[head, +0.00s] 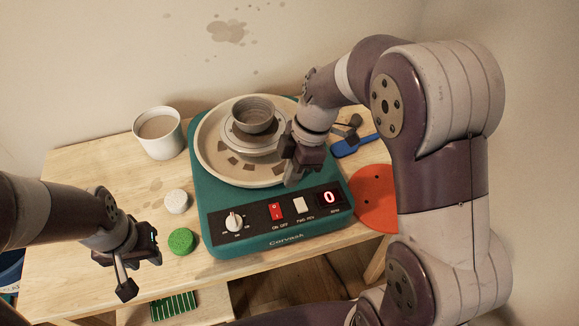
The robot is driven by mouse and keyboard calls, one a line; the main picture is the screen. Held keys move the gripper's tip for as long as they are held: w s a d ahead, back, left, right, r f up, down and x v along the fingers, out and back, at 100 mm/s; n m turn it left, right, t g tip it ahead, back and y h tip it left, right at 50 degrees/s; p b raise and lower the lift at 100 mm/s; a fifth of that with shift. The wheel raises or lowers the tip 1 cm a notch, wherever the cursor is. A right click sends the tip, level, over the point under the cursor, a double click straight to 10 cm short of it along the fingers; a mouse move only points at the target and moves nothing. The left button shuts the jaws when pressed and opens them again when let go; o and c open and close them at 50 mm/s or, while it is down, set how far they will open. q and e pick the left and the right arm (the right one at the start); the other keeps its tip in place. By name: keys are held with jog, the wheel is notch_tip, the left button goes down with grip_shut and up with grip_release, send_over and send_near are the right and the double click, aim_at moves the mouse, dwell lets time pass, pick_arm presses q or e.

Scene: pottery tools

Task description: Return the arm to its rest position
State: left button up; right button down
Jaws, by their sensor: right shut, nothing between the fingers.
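My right arm reaches in from the right, over the pottery wheel (278,238). My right gripper (294,176) is shut and empty, pointing down at the right part of the wheel's round pan (215,155). I cannot tell whether it touches the pan. A small grey-brown clay bowl (254,115) stands upright on the wheel head, just left of and behind this gripper. My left gripper (141,264) is at the lower left, near the table's front edge, left of the wheel. Its fingers look apart, with nothing between them.
A white cup (158,133) stands at the back left. A white round piece (176,201) and a green round sponge (181,241) lie left of the wheel. The wheel's display reads 0.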

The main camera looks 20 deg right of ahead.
jog(key=shift+s+d, duration=0.1)
jog(key=s+d+m+t+h+p, duration=0.1)
jog(key=s+m, duration=0.3)
jog(key=m, duration=0.5)
jog(key=s+d+m+t+h+p, duration=0.1)
jog(key=s+d+m, duration=0.3)
jog(key=m, duration=0.5)
jog(key=shift+s+d+r+h+p, duration=0.15)
jog(key=shift+s+h+p, duration=0.4)
jog(key=shift+h, duration=0.15)
jog(key=shift+s, duration=0.1)
